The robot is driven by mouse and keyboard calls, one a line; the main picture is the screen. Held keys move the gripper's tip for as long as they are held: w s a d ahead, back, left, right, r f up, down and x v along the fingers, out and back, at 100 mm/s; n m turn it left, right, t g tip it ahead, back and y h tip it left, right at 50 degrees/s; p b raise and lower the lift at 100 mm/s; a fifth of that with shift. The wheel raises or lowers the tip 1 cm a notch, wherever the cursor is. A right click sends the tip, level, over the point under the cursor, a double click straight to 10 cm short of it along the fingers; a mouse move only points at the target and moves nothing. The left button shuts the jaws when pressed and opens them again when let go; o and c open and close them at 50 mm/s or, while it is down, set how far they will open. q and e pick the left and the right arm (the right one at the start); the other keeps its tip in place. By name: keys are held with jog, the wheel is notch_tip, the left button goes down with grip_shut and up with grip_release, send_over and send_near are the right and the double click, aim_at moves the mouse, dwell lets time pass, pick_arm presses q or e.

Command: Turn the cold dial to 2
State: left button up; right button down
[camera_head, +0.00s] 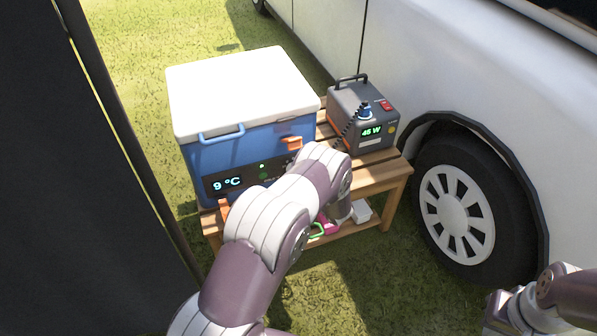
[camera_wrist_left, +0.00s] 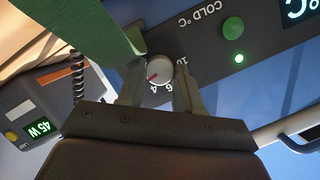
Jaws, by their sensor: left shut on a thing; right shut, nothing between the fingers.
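The cold dial (camera_wrist_left: 160,70) is a round white knob with a red mark on the cooler's dark panel (camera_wrist_left: 225,45). In the left wrist view the panel appears upside down. The red mark points down and left, near the numeral 4; figures 6 and 10 also show, others are hidden. My left gripper (camera_wrist_left: 160,84) is shut on the dial, a finger on each side. In the head view my left arm hides the dial and that gripper. The blue cooler (camera_head: 232,155) reads 9 °C. My right gripper (camera_head: 500,313) is shut and empty at the lower right.
The cooler stands on a wooden table (camera_head: 385,180) beside a grey power box (camera_head: 350,105) reading 45 W. A green strip (camera_wrist_left: 85,25) is close to the dial. A white vehicle (camera_head: 450,80) stands at right, a dark panel (camera_head: 60,180) at left.

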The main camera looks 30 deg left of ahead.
dwell(0.4)
pick_arm(q)
jog(key=o, duration=1)
jog(key=shift+o, duration=0.2)
jog(key=p+v, duration=0.3)
jog(key=v, duration=0.9)
jog(key=shift+s+d+p, duration=0.2)
jog(key=shift+d+p, duration=0.1)
jog(key=shift+p, duration=0.1)
jog(key=shift+r, duration=0.1)
